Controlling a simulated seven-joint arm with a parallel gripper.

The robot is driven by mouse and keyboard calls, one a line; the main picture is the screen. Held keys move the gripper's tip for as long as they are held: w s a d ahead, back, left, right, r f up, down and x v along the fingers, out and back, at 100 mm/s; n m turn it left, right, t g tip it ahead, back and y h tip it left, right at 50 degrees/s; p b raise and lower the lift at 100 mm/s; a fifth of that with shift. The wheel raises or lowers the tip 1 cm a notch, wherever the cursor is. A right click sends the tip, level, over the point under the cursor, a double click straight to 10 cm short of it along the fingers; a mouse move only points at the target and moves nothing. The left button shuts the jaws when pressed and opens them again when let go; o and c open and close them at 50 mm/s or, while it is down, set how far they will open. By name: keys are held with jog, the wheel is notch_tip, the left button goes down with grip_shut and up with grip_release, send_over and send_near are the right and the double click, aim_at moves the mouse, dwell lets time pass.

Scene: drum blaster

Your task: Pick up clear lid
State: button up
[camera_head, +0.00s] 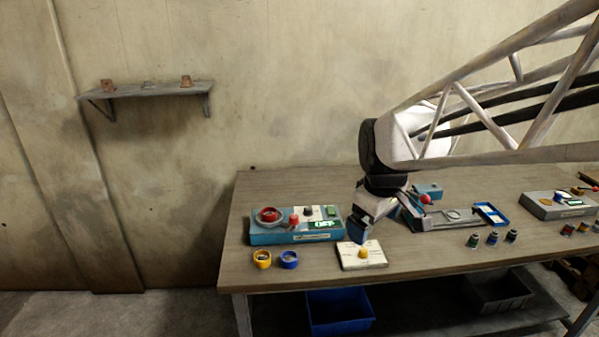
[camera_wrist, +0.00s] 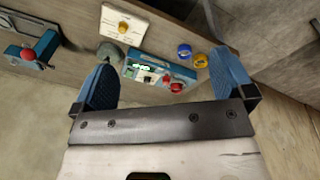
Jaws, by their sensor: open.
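I cannot pick out a clear lid with certainty in either view. A small pale, greyish thing (camera_head: 149,84) sits between two brownish items on the wall shelf, too small to make out. My gripper (camera_head: 357,232) hangs over the workbench, between the teal box and the grey device, behind the white board with a yellow knob. In the wrist view my gripper (camera_wrist: 163,62) has its two blue fingers wide apart with nothing between them. The teal box (camera_head: 285,236) with red knobs and a green display also shows in the wrist view (camera_wrist: 160,72).
The white board (camera_head: 350,262) lies near the front edge of the workbench (camera_head: 240,200). Yellow (camera_head: 262,259) and blue (camera_head: 289,259) rings stand left of it. The grey device (camera_head: 465,222) and several small jars are to the right. A shelf (camera_head: 170,90) hangs on the wall.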

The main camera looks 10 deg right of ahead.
jog(key=w+d+f+n, duration=0.2)
jog(key=w+f+n, duration=0.3)
jog(key=w, duration=0.6)
jog(key=w+d+f+n+g, duration=0.1)
jog(key=w+d+f+n, duration=0.2)
jog(key=w, duration=0.8)
jog(key=w+d+f+n, duration=0.3)
jog(key=w+f+n, duration=0.4)
jog(key=w+f, duration=0.3)
jog(key=shift+w+d+f+g, duration=0.1)
jog(key=shift+w+f+g, duration=0.1)
jog(key=shift+w, duration=0.3)
jog(key=shift+w+d+f+g, duration=0.1)
jog(key=shift+w+f+g, duration=0.1)
jog(key=shift+w, duration=0.3)
jog(key=shift+w+f+n, duration=0.3)
jog(key=shift+w+f, duration=0.1)
jog(key=shift+f, duration=0.15)
jog(key=shift+f, duration=1.15)
jog(key=shift+d+f, duration=0.1)
jog(key=shift+f, duration=0.05)
jog(key=shift+f, duration=2.45)
